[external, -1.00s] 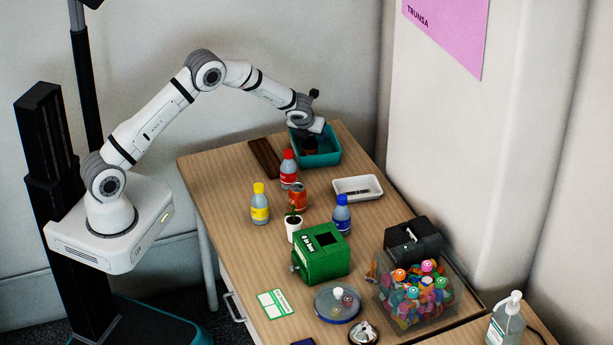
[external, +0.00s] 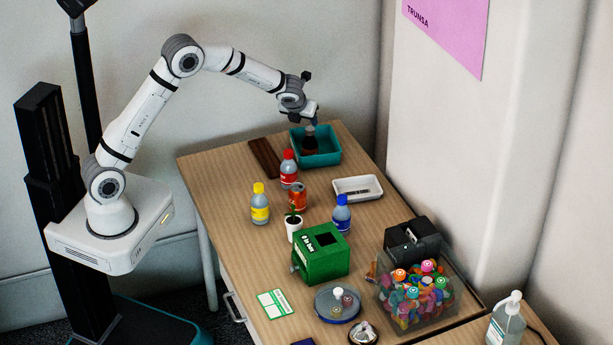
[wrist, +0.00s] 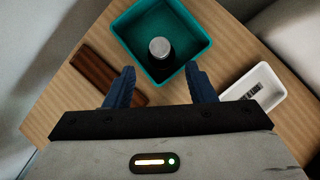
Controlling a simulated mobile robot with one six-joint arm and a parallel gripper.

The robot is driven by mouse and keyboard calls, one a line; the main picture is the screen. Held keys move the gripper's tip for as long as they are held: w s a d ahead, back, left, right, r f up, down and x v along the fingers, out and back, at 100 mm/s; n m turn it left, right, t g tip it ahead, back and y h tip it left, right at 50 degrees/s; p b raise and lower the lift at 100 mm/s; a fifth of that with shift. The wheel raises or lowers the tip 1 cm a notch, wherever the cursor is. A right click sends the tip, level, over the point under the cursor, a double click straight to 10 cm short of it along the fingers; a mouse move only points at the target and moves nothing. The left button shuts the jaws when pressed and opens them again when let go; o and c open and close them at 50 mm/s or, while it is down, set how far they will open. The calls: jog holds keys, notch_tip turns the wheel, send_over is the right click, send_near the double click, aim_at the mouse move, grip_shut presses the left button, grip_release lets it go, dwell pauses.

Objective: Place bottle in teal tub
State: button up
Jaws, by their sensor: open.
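A dark bottle with a grey cap (wrist: 160,48) stands upright inside the teal tub (wrist: 197,22), as the wrist view shows from above. In the external view the dark bottle (external: 310,145) stands at the left part of the teal tub (external: 329,158). My gripper (wrist: 160,80) is open and empty, with its two blue fingers apart. In the external view my gripper (external: 312,120) is just above the bottle's top, clear of the tub.
A dark brown block (external: 264,158) lies left of the tub, and a white tray (external: 370,193) lies at its front right. Red-capped (external: 289,172), yellow-capped (external: 260,208) and blue-capped (external: 341,218) bottles and a red can (external: 297,196) stand nearer the front.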

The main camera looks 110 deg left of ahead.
jog(key=w+d+r+n+t+h, duration=0.1)
jog(key=w+d+r+n, duration=0.2)
jog(key=d, duration=0.7)
jog(key=d+r+n, duration=0.3)
jog(key=d+r, duration=0.2)
jog(key=d, duration=0.5)
jog(key=w+d+r+n+t+h, duration=0.1)
jog(key=w+d+r+n, duration=0.2)
jog(key=d, duration=0.8)
jog(key=s+d+r+n+h, duration=0.1)
jog(key=s+d+n, duration=0.3)
jog(key=s+d, duration=0.5)
jog(key=s+d+r+n+h, duration=0.1)
jog(key=s+d+n+h, duration=0.2)
jog(key=s+d, duration=0.6)
jog(key=d+n, duration=0.2)
jog(key=d, duration=0.6)
jog(key=shift+d+t+h, duration=0.15)
jog(key=shift+t+h, duration=0.15)
jog(key=shift+t, duration=0.1)
